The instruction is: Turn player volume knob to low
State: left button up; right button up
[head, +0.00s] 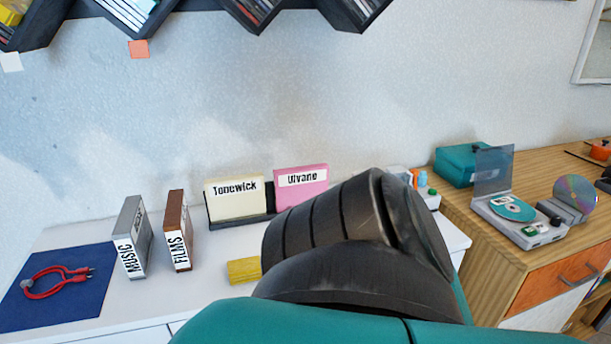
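The grey disc player (493,222) stands on the wooden cabinet at the right. Its clear lid (493,172) is raised and a teal disc (512,208) lies in it. A small dark knob (556,222) shows at the player's right front. I cannot read its setting at this size. Neither of my grippers can be made out. A large black and teal link of my arm fills the lower middle and hides part of the white desk.
A shiny disc (575,190) stands in a grey holder right beside the player. A teal box (462,165) is behind it. The white desk (200,285) holds labelled cases (234,192), a yellow block (243,271) and a red cable (45,282) on a blue mat.

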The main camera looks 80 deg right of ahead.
aim_at(556, 220)
jog(key=z, duration=3.9)
